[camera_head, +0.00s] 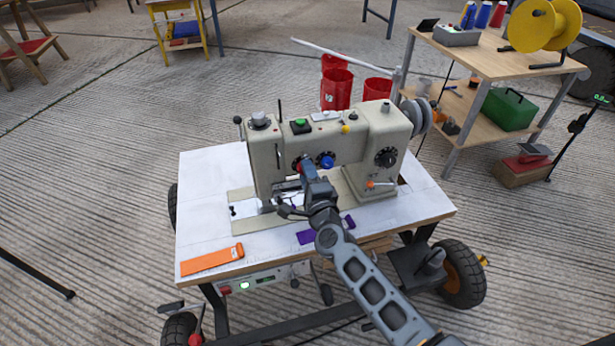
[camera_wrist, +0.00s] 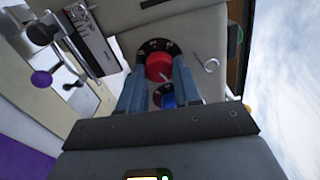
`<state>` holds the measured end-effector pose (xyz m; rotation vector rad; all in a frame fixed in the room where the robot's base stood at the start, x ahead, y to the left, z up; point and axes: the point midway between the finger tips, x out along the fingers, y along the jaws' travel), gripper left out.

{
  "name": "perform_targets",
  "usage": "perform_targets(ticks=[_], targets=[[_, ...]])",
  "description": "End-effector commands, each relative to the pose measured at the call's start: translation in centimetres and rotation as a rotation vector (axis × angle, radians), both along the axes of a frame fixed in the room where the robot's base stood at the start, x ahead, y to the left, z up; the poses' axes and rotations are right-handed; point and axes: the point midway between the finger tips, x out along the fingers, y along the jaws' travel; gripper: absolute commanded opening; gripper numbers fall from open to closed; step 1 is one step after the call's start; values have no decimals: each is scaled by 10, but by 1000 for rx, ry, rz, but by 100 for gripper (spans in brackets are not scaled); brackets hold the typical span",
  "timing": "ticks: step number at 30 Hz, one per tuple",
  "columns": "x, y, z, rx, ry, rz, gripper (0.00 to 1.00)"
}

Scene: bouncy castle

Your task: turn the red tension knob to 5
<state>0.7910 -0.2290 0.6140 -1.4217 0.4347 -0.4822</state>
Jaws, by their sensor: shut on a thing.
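The red tension knob (camera_wrist: 158,67) sits on a dark numbered dial on the face of the beige sewing machine (camera_head: 350,148). In the wrist view my gripper (camera_wrist: 158,72) has one finger on each side of the red knob and is shut on it. A pale mark shows on the knob; the dial numbers are too small to read. In the head view the knob (camera_head: 299,164) is mostly hidden behind my gripper (camera_head: 303,170). A blue knob (camera_head: 326,161) sits on a second dial just to the right; it also shows between my fingers in the wrist view (camera_wrist: 168,100).
The machine stands on a white wheeled table (camera_head: 205,190). An orange strip (camera_head: 212,259) and a purple piece (camera_head: 307,237) lie in front. Red bins (camera_head: 337,88) stand behind.

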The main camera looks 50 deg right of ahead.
Motion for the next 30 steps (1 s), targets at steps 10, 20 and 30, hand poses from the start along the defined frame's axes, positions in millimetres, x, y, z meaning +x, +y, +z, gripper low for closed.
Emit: perform_targets(ticks=[10, 20, 30], targets=[[-1, 0, -3, 223, -149, -1, 2], [-1, 0, -3, 330, -220, -2, 2], [-1, 0, -3, 352, -234, -3, 2]])
